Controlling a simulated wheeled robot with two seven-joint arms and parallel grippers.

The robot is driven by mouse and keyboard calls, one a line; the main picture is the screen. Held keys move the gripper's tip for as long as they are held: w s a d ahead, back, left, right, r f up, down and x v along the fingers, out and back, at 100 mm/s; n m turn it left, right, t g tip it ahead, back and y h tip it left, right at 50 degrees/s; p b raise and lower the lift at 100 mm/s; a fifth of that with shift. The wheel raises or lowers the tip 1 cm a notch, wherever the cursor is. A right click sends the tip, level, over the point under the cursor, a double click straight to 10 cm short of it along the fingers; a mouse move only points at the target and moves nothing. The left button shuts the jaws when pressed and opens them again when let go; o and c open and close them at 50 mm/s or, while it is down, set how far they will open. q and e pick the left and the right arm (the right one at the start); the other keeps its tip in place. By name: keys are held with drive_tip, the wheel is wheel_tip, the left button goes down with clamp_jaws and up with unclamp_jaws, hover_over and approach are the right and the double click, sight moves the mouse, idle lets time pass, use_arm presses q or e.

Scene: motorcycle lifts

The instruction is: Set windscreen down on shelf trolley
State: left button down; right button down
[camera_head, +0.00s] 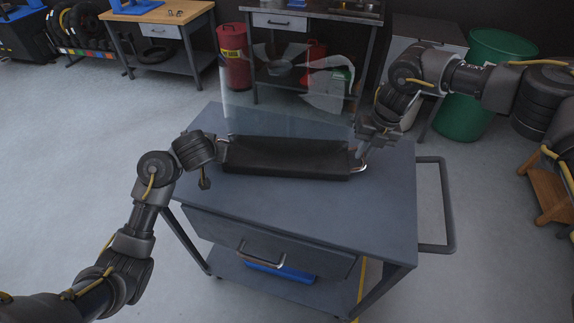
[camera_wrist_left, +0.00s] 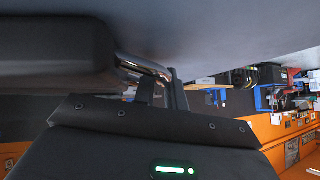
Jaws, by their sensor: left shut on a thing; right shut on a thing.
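The windscreen has a clear, see-through panel (camera_head: 290,112) standing up from a long black padded base (camera_head: 285,160) with bent chrome handles at its ends. It is at the shelf trolley's grey top (camera_head: 310,205), towards the far side; I cannot tell whether it touches the top. My left gripper (camera_head: 221,152) is shut at the base's left end; the left wrist view shows its fingers at a chrome handle (camera_wrist_left: 145,68). My right gripper (camera_head: 361,150) is shut on the right-end handle. The left fingertips are mostly hidden in the head view.
The trolley has a drawer (camera_head: 270,245), a side push handle (camera_head: 450,205) and a lower shelf with a blue item (camera_head: 280,270). Behind are a red drum (camera_head: 234,58) and a workbench (camera_head: 310,14). A green bin (camera_head: 465,110) stands right. The left floor is clear.

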use_arm(q)
drive_tip(key=c, duration=1.5)
unclamp_jaws()
use_arm(e)
drive_tip(key=c, duration=1.5)
unclamp_jaws()
use_arm(q)
drive_tip(key=shift+o, duration=0.2)
drive_tip(key=shift+f, duration=0.1)
use_arm(e)
drive_tip(key=shift+o, duration=0.2)
use_arm(q)
drive_tip(key=shift+s+d+r, duration=0.2)
drive_tip(key=shift+s+r, duration=0.2)
drive_tip(key=shift+r, duration=0.1)
drive_tip(key=a+v, duration=0.1)
drive_tip(key=v, duration=0.9)
drive_tip(key=shift+s+d+r, duration=0.2)
drive_tip(key=shift+s+d, duration=0.15)
drive_tip(key=shift+d, duration=0.05)
use_arm(e)
wheel_tip(320, 180, up, 12)
drive_tip(key=d, duration=0.2)
drive_tip(key=shift+d+f, duration=0.15)
drive_tip(key=shift+d, duration=0.05)
use_arm(q)
drive_tip(key=shift+s+f, duration=0.1)
use_arm(e)
drive_tip(key=shift+s+f, duration=0.15)
